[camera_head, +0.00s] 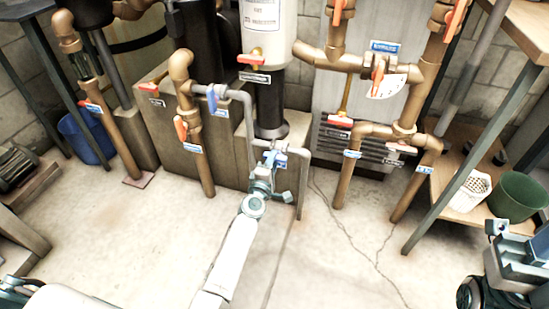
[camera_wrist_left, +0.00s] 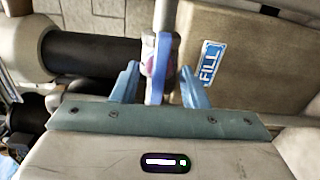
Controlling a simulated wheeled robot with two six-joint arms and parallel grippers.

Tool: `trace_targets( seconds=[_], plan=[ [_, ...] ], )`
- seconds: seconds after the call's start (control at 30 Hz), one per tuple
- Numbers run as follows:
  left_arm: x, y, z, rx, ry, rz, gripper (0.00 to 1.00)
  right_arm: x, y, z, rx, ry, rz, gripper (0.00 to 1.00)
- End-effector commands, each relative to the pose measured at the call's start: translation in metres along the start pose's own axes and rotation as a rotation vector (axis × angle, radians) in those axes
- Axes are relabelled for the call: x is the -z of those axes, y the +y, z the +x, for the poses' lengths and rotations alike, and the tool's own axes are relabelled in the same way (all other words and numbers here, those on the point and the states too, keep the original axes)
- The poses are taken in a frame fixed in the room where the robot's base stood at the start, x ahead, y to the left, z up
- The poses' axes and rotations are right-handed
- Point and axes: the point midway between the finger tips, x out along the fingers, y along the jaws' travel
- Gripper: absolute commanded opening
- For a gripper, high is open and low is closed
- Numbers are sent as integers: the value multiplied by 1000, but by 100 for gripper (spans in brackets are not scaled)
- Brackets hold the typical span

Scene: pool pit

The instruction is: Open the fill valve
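The fill valve has a blue lever handle (camera_wrist_left: 156,70) on a thin grey pipe, seen close up in the left wrist view. A blue FILL label (camera_wrist_left: 210,63) is just right of it. In the head view the valve (camera_head: 270,157) sits low on the grey pipe at centre, partly hidden by my gripper. My left gripper (camera_head: 264,172) is right at the valve. In the wrist view its two blue-grey fingers (camera_wrist_left: 160,85) stand on either side of the handle, with gaps showing, so it is open around the handle.
Another blue handle (camera_head: 212,97) is higher on the grey pipe. Brown pipes with red-handled valves (camera_head: 181,128) stand left and right. A shelf at right holds a green pot (camera_head: 516,196) and a white basket (camera_head: 470,192). The concrete floor (camera_head: 340,260) in front is open.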

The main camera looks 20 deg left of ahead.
Motion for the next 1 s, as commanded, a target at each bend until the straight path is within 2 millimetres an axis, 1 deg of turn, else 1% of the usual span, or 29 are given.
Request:
trace_targets(
  seconds=[0.27,0.33,0.5,0.8,0.9,1.0],
  plan=[
    [0,0,0,-1,0,2,40,0,0,0,0,0,0,36],
    [0,0,-3,0,0,2,40,0,0,1,0,0,0,36],
    [0,0,-24,1,0,2,40,0,0,5,0,0,0,36],
    [0,0,-63,0,0,2,40,0,0,6,0,0,0,36],
    [0,0,-69,0,0,2,40,0,0,6,0,0,0,36],
    [0,1,-70,-1,0,2,40,0,0,6,0,0,0,36]
  ],
)
